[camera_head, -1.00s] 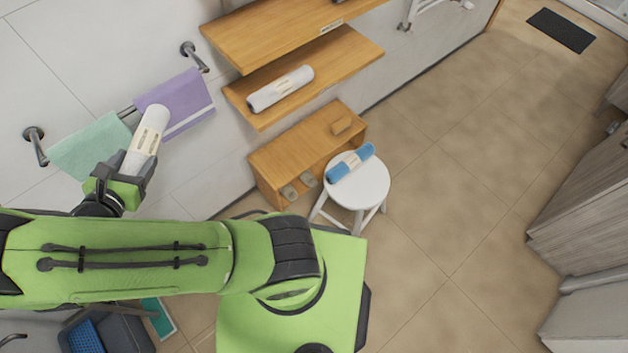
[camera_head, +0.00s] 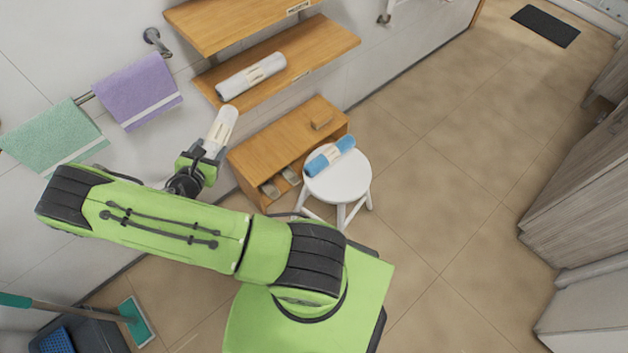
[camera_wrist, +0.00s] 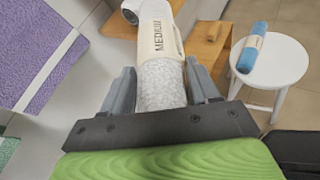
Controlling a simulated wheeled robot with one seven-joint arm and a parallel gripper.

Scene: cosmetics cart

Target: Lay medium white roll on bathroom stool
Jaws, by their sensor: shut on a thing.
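My gripper (camera_head: 207,160) is shut on a white roll (camera_head: 221,127) with a cream band and holds it in the air, left of the wooden cabinet. In the wrist view the roll (camera_wrist: 162,84) sits between the two fingers, and its band reads "MEDIUM". The round white stool (camera_head: 345,184) stands on the floor to the right of the gripper, before the cabinet. It also shows in the wrist view (camera_wrist: 280,68). A blue roll (camera_head: 329,157) with a pale band lies on the stool's back left part. The front part of the seat is bare.
Wooden shelves hang on the wall; the lower shelf (camera_head: 320,55) bears another white roll (camera_head: 251,76). A low wooden cabinet (camera_head: 262,148) stands behind the stool. Purple (camera_head: 138,90) and green (camera_head: 50,138) towels hang at left. The floor right of the stool is clear.

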